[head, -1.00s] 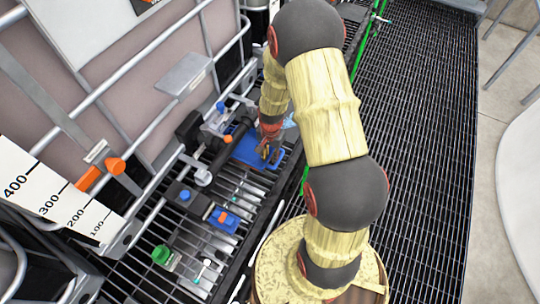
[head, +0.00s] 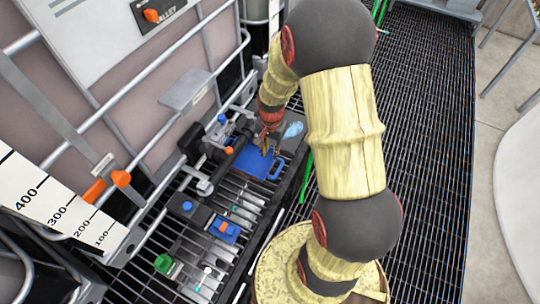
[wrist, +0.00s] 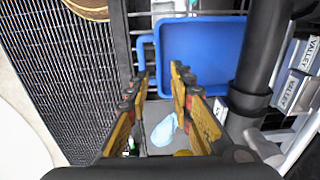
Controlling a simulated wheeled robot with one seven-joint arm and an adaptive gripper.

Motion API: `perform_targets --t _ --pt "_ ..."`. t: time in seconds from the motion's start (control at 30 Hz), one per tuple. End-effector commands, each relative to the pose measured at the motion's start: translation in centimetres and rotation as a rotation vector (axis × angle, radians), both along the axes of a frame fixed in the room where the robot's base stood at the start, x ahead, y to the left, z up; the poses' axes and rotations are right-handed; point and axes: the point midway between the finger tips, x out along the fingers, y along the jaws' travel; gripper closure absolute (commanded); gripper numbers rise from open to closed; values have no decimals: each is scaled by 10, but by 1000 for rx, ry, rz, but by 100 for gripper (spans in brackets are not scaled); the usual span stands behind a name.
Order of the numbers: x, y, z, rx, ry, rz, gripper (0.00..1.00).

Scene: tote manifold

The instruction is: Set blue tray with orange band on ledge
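A blue tray (head: 252,163) with a raised rim and a loop handle lies on the metal grating beside the white container. In the wrist view the tray (wrist: 205,50) fills the top middle, its handle (wrist: 141,52) at its left; I see no orange band on it. A smaller blue piece with an orange part (head: 223,226) lies nearer on the grating. My gripper (head: 266,150) is over the far part of the tray. In the wrist view its fingers (wrist: 160,73) are apart, with nothing clearly between them; whether one touches the handle I cannot tell. I cannot identify the ledge for sure.
A light blue crumpled item (wrist: 164,130) lies on a grey surface beside the tray. A black pipe (wrist: 257,80) runs along the tray's other side. A green-capped item (head: 165,264) and a dark box with a blue knob (head: 188,207) stand nearer. Grated floor lies right.

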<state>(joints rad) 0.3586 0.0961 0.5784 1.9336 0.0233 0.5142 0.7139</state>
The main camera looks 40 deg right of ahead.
Motion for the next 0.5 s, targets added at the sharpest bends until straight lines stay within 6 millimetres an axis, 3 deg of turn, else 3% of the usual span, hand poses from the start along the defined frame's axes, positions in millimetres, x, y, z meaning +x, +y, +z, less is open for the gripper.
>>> perform_targets --t 0.17,0.27,0.5 --pt "1 2 16 -3 -7 12 77" --pt "3 9 39 -13 -30 60 77" --pt "-4 50 141 -65 -136 315 77"
